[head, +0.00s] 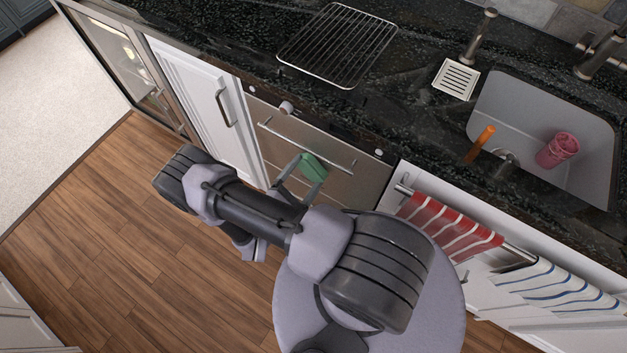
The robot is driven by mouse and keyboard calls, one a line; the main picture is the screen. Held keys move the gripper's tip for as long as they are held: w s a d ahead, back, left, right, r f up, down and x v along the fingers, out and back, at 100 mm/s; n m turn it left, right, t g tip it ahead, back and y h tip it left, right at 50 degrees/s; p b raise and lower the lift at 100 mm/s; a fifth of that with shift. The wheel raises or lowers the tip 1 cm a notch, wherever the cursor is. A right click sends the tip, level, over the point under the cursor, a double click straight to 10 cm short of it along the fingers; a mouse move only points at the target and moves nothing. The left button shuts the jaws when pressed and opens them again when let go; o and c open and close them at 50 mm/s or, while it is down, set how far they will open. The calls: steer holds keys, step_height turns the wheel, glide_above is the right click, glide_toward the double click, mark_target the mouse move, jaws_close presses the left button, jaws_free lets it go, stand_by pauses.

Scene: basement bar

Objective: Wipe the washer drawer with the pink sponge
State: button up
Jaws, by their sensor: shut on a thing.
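The steel-fronted washer drawer (355,187) sits under the counter, with a long bar handle (300,145) across its front. It looks shut. My gripper (304,178) is in front of the drawer, just below the handle. It is shut on a green sponge (314,167); the sponge it holds looks green, not pink. I cannot tell whether the sponge touches the drawer front. My arm hides part of the drawer's lower front. No pink sponge shows in this view.
Above, the dark counter holds a wire rack (337,45), and a sink (545,105) with a pink cup (557,150) and an orange object (480,143). Red (450,228) and blue-striped (560,290) towels hang at right. A white cabinet (200,85) is left of the drawer. Wood floor (90,220) is clear.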

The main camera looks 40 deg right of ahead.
steer(key=shift+w+a, duration=0.2)
steer(key=shift+w, duration=0.6)
steer(key=shift+v, duration=3)
steer(key=shift+a, duration=0.15)
steer(key=shift+v, duration=1.4)
steer(key=shift+r, duration=0.1)
